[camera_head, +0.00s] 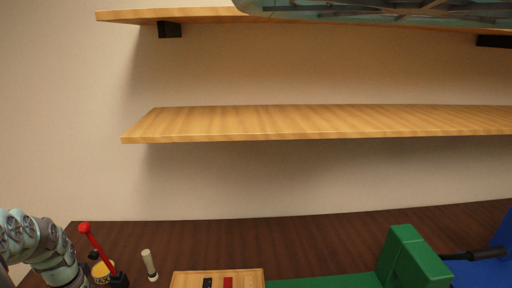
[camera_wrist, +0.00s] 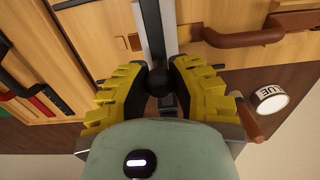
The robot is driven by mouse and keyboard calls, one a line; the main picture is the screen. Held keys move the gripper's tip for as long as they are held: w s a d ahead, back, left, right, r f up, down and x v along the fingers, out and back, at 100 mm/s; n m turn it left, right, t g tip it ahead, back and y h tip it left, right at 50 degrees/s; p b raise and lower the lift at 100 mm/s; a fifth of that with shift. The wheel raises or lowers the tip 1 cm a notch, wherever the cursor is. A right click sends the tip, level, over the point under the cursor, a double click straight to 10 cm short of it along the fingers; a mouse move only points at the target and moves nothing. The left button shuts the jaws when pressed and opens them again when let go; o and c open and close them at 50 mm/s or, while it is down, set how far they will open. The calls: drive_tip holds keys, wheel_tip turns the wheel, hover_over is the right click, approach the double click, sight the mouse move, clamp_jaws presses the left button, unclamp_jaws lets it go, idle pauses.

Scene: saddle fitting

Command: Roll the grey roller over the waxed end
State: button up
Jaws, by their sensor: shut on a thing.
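My gripper (camera_wrist: 160,85) has yellow ridged finger pads and is shut on a dark round-ended piece (camera_wrist: 158,80). A grey bar (camera_wrist: 152,30) runs from there toward the top of the wrist view. I cannot tell whether this is the grey roller, as the fingers hide much of it. In the head view my gripper (camera_head: 102,270) is low at the left, beside a red stick (camera_head: 95,246) with a rounded top. The waxed end cannot be made out in either view.
A wooden tray (camera_head: 180,280) holds dark and red pieces. A white cylinder (camera_head: 150,264) stands left of it; a white piece marked GLUE (camera_wrist: 268,98) shows in the wrist view. A brown-handled tool (camera_wrist: 240,38) lies nearby. A green block (camera_head: 410,258) stands right. Wooden shelves (camera_head: 320,122) hang above.

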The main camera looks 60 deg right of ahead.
drive_tip(key=shift+w+a+f+b, duration=0.1)
drive_tip(key=shift+w+a+b, duration=0.45)
drive_tip(key=shift+w+b, duration=0.15)
drive_tip(key=shift+w+a+b, duration=0.5)
drive_tip(key=shift+w+b, duration=0.2)
drive_tip(key=shift+w+a+b, duration=0.5)
drive_tip(key=shift+w+b, duration=0.1)
drive_tip(key=shift+b, duration=0.25)
drive_tip(key=shift+w+a, duration=0.2)
drive_tip(key=shift+w, duration=0.15)
drive_tip(key=o, duration=0.9)
drive_tip(key=shift+w+a+r, duration=0.15)
drive_tip(key=shift+r, duration=0.05)
